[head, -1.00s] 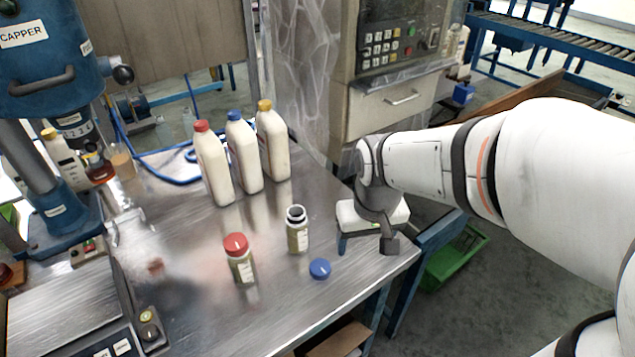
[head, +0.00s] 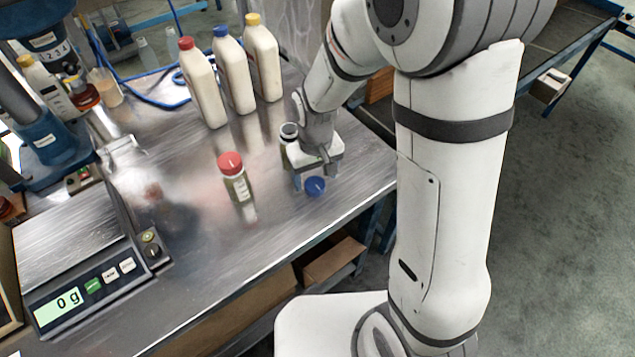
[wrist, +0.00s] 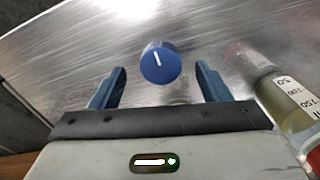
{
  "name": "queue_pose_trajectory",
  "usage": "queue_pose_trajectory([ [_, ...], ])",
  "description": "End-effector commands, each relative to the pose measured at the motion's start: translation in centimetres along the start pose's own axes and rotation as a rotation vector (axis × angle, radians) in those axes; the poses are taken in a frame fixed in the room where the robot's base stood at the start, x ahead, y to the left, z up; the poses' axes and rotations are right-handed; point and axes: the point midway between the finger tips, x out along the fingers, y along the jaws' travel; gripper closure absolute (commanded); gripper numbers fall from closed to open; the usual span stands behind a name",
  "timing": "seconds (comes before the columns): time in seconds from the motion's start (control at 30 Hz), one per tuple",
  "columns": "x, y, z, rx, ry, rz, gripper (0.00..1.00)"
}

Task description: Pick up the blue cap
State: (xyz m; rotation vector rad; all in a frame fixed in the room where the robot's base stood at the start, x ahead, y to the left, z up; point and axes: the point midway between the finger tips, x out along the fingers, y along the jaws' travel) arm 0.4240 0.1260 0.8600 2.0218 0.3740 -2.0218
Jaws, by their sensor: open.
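The blue cap (head: 314,187) lies on the metal table near its front edge. It is round, with a white line on its top in the wrist view (wrist: 160,62). My gripper (head: 315,182) is close to the cap, just behind and above it in the head view. In the wrist view my gripper (wrist: 160,85) is open, with its two blue fingers apart and the cap between and slightly beyond their tips. Nothing is held. Whether the fingers touch the table cannot be told.
An open bottle (head: 289,150) stands right behind my gripper, partly hidden. A red-capped bottle (head: 236,180) stands to the left. Several tall white bottles (head: 205,90) stand at the back. A scale (head: 80,265) sits at the front left.

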Motion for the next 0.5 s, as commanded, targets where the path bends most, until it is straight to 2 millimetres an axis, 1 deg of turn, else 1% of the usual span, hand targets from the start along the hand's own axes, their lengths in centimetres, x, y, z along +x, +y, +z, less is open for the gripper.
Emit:
queue_pose_trajectory([
  [0.03, 0.9, 0.0, 0.1, 0.0, -0.005, 0.0, 0.3],
  [0.1, 1.7, 0.0, 0.1, 0.0, -0.004, 0.0, 0.3],
  [0.17, 2.1, 0.0, 0.1, 0.0, -0.002, 0.0, 0.3],
  [0.4, 2.3, -0.1, 0.0, -0.001, 0.001, 0.0, 0.3],
  [0.43, 2.3, -0.1, 0.0, -0.001, 0.0, 0.0, 0.31],
  [0.5, 2.3, -0.1, 0.0, -0.001, 0.0, 0.0, 0.36],
])
